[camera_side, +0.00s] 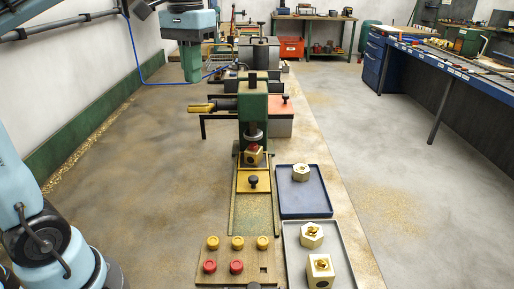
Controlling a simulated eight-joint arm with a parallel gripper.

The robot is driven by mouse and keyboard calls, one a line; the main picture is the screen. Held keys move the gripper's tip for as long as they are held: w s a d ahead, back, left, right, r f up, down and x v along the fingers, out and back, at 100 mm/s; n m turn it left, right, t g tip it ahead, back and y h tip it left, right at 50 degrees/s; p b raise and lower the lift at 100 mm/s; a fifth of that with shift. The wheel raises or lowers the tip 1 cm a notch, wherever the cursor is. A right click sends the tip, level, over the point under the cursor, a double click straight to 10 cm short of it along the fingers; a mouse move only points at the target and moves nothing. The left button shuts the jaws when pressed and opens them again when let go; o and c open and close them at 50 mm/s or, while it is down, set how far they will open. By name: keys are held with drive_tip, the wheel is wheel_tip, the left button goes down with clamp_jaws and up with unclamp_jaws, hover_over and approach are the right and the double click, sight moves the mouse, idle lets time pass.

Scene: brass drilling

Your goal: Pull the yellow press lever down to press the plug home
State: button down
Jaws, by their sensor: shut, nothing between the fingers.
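The green press (253,104) stands mid-picture on the long bench. Its yellow lever (200,107) sticks out to the left, roughly level. A brass block (254,159) sits under the press ram (252,133) in the yellow slide fixture (253,187). A red plug (253,149) is on top of the block; how deep it sits, and whether the ram touches it, I cannot tell. Light-blue parts of my arm show at the lower left, away from the lever.
A blue tray (285,207) holds a hexagonal brass part (301,172). A grey tray (294,262) holds two brass pieces. A board (254,244) carries yellow and red plugs. Another machine stands behind the press. Open floor lies left of the lever.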

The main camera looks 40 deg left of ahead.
drive_tip(key=shift+r, duration=2.05)
drive_tip(key=s+d+f+m+t, duration=0.1)
drive_tip(key=d+f+t, duration=0.1)
drive_tip(key=f, duration=0.5)
drive_tip(key=s+d+f+m+t, duration=0.1)
drive_tip(key=s+d+f+t, duration=0.1)
drive_tip(key=f, duration=0.5)
drive_tip(key=s+d+f+m+t, duration=0.1)
drive_tip(key=d+f+t, duration=0.1)
drive_tip(key=f, duration=0.6)
drive_tip(key=shift+s+t, duration=0.3)
drive_tip(key=shift+t, duration=0.3)
